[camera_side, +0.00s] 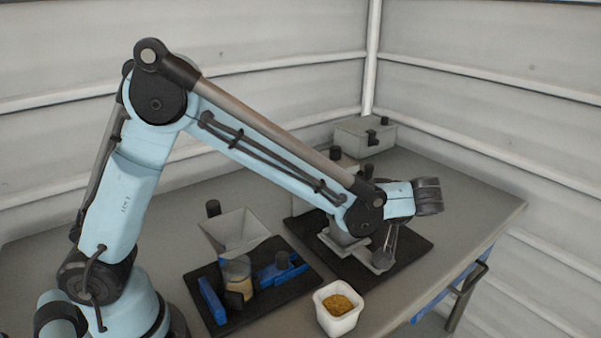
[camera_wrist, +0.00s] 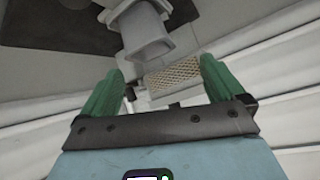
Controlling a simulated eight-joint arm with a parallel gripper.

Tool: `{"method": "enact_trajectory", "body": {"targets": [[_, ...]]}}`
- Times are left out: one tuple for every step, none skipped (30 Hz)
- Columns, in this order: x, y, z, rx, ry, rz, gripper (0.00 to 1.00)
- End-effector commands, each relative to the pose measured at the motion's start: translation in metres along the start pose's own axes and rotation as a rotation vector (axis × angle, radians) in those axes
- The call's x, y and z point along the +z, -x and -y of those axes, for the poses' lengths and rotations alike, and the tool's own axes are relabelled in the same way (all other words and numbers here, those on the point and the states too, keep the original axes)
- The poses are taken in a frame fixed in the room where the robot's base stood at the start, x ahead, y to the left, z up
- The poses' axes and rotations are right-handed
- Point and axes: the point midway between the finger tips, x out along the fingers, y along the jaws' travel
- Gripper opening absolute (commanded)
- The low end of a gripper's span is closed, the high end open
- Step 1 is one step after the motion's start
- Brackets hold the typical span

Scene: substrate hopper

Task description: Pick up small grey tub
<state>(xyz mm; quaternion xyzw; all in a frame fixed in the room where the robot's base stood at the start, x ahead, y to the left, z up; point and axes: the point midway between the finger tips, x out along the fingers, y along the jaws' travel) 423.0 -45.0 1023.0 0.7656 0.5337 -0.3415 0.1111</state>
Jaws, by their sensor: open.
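A small pale grey, almost white tub (camera_side: 326,318) with brown granules in it stands upright near the table's front edge in the side view. It is apart from my arm, which reaches past it to the right and farther back. I cannot make out the tub in the wrist view. My gripper (camera_wrist: 160,68) shows two green fingers spread wide, with nothing held between them. In the side view the fingers cannot be made out at the end of my arm. Beyond the fingers, the wrist view shows a grey chute-like part (camera_wrist: 146,36) and a tan meshed panel (camera_wrist: 173,79).
A grey hopper (camera_side: 236,230) over a clear jar (camera_side: 237,270) stands on a black mat with blue parts (camera_side: 212,300). A second black mat (camera_side: 415,243) with grey equipment lies under my forearm. A grey box (camera_side: 362,137) stands in the back corner. Panelled walls enclose the back and right.

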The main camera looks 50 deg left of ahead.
Motion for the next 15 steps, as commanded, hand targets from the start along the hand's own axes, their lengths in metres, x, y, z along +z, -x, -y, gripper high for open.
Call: {"method": "enact_trajectory", "body": {"targets": [[0.008,0.002,-0.009,-0.018,0.05,-0.037,0.96],[0.011,0.002,-0.012,-0.029,0.084,-0.059,0.96],[0.015,0.003,-0.015,-0.042,0.126,-0.086,0.96],[0.019,0.004,-0.018,-0.05,0.155,-0.105,0.96],[0.021,0.004,-0.019,-0.056,0.181,-0.122,0.96],[0.025,0.005,-0.021,-0.063,0.213,-0.142,0.96],[0.027,0.005,-0.023,-0.067,0.233,-0.154,0.96],[0.029,0.006,-0.023,-0.07,0.249,-0.165,0.96],[0.03,0.006,-0.024,-0.074,0.267,-0.176,0.96],[0.032,0.006,-0.025,-0.075,0.277,-0.182,0.96],[0.032,0.005,-0.025,-0.077,0.285,-0.186,0.96],[0.032,0.003,-0.025,-0.078,0.292,-0.19,0.96],[0.032,0.0,-0.025,-0.079,0.295,-0.191,0.96],[0.031,-0.003,-0.024,-0.08,0.296,-0.192,0.96],[0.03,-0.009,-0.023,-0.081,0.297,-0.192,0.96]]}}
